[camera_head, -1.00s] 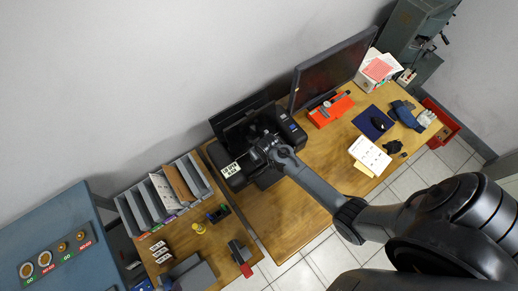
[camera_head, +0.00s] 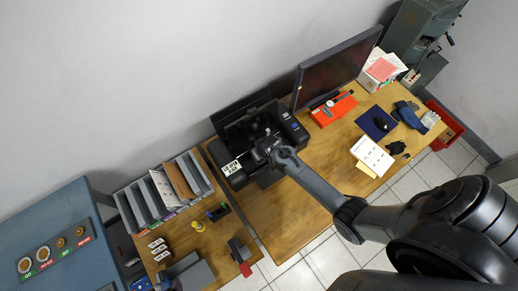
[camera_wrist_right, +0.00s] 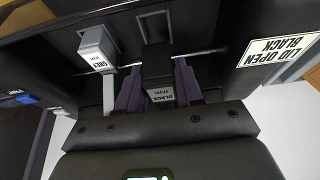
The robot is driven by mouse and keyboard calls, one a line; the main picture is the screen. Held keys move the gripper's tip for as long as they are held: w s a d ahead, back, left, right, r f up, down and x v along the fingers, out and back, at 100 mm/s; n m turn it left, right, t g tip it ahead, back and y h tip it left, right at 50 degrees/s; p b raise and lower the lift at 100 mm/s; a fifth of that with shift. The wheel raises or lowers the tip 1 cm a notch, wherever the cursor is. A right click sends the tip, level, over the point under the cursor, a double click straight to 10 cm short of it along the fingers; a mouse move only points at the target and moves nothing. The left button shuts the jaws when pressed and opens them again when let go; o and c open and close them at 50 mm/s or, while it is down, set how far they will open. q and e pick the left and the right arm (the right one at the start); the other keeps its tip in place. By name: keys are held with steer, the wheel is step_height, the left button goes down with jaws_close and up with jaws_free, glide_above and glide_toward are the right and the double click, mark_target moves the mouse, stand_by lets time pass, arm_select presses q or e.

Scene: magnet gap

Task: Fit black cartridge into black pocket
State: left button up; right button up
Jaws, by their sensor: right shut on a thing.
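The black cartridge (camera_wrist_right: 158,68), with a pale label reading BLACK, is held between the purple fingers of my right gripper (camera_wrist_right: 158,88) in the wrist view. Its far end overlaps a dark, pale-framed pocket (camera_wrist_right: 154,24) in the printer. I cannot tell whether that end is inside the pocket. In the head view my right gripper (camera_head: 266,148) is over the open black printer (camera_head: 234,178), and the cartridge is too small to make out. My left gripper is not in view.
A grey cartridge (camera_wrist_right: 97,48) sits left of the black one, close to my left-hand finger. A monitor (camera_head: 335,70) and an orange box (camera_head: 333,109) stand right of the printer.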

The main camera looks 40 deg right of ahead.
steer(key=shift+f+b, duration=0.95)
steer(key=shift+f, duration=0.7)
steer(key=shift+p, duration=0.7)
stand_by(0.7)
steer(key=shift+f+b, duration=0.75)
steer(key=shift+f, duration=0.35)
steer(key=o, duration=1.2)
steer(key=shift+r, duration=0.1)
steer(key=shift+s+r, duration=0.2)
steer(key=shift+r, duration=0.4)
steer(key=p+v, duration=0.1)
steer(key=v, duration=0.8)
